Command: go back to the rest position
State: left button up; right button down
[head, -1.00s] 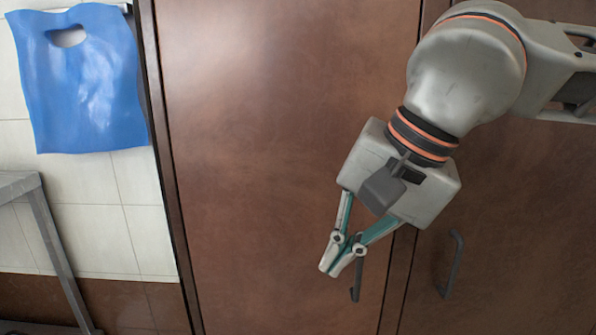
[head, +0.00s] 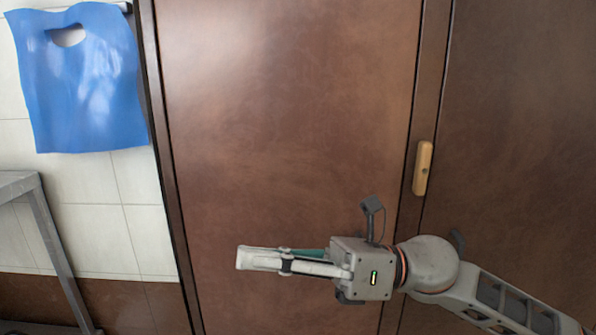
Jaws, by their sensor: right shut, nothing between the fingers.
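My right gripper (head: 243,258) is shut and empty. It is seen from the side, fingers pointing left, in front of the lower part of the brown cabinet door (head: 285,120). Its arm comes in from the lower right corner. I cannot tell whether the fingertips touch the door; nothing is held. My left gripper is not in the head view.
A tan wooden piece (head: 422,168) is on the frame between the two brown doors. A second brown door (head: 520,130) fills the right side. A blue bag (head: 85,85) hangs on the white tiled wall at left. A grey metal frame (head: 50,235) stands at lower left.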

jog(key=w+d+f+m+t+h, duration=0.2)
jog(key=w+d+f+m+t, duration=0.5)
jog(key=m, duration=0.4)
jog(key=w+d+f+m+t+h, duration=0.1)
jog(key=w+d+f+m+t, duration=0.4)
jog(key=f+m+t, duration=0.45)
jog(key=s+d+f+m+h, duration=0.1)
jog(key=d+f+m+h, duration=0.3)
jog(key=d+f+m, duration=0.45)
jog(key=s+d+f+m+h, duration=0.1)
jog(key=d+f+m+h, duration=0.35)
jog(key=f, duration=0.65)
jog(key=s+d+f+m+g+h, duration=0.2)
jog(key=s+d+f+m+h, duration=0.15)
jog(key=s+d+f, duration=0.5)
jog(key=s+d+f+m+g+h, duration=0.3)
jog(key=s+d+f+m, duration=0.25)
jog(key=s+f, duration=0.55)
jog(key=w+a+m+t, duration=0.1)
jog(key=a+m, duration=0.3)
jog(key=a, duration=0.8)
jog(key=shift+w+a+t, duration=0.35)
jog(key=shift+w, duration=0.3)
jog(key=shift+m, duration=0.25)
